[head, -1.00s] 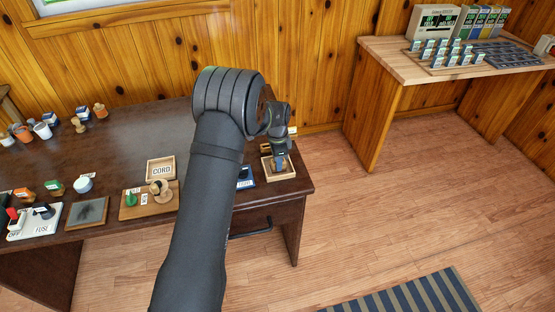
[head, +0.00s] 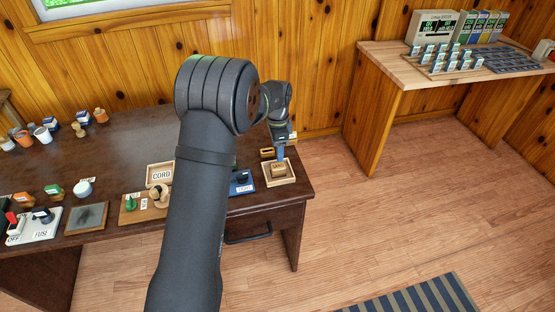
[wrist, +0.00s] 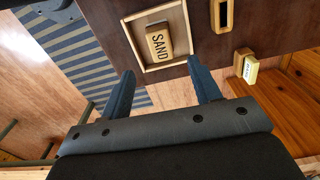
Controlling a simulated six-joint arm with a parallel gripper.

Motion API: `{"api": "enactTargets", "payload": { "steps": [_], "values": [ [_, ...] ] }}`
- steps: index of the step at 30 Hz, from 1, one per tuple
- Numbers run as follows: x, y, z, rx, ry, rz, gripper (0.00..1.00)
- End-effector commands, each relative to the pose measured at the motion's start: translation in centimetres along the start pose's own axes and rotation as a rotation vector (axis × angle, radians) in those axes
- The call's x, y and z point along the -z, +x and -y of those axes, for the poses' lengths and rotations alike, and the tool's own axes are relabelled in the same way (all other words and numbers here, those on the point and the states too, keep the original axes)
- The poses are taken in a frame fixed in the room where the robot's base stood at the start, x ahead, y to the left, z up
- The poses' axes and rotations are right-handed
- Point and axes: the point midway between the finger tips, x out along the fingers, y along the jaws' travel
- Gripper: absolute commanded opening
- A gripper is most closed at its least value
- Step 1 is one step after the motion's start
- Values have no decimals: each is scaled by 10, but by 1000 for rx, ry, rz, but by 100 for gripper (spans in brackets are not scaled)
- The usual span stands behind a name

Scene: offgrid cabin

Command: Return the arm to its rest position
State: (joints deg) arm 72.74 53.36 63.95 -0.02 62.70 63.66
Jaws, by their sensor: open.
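My gripper (wrist: 160,85) is open and empty in the wrist view, its two blue fingers spread apart. In the head view my gripper (head: 281,153) is above the back edge of a small wooden tray (head: 293,181) at the desk's right end. A wooden block marked SAND (wrist: 158,42) lies inside that tray, apart from the fingers; the block also shows in the head view (head: 278,170). My arm reaches over the dark desk from the bottom of the head view and hides part of the desk.
A wooden bench (head: 400,62) with racks stands at right. Open floor lies between.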

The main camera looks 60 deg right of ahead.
Motion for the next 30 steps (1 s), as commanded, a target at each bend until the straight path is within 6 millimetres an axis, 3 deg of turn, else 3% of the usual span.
{"api": "enactTargets", "payload": {
  "steps": [1,6,12,19,30],
  "values": [
    [0,-15,1,4,0,-2,57],
    [0,-52,0,2,0,-1,57],
    [0,-79,0,1,0,0,57],
    [0,-87,0,0,0,0,57],
    [0,-79,0,-2,0,1,57]
  ]
}}
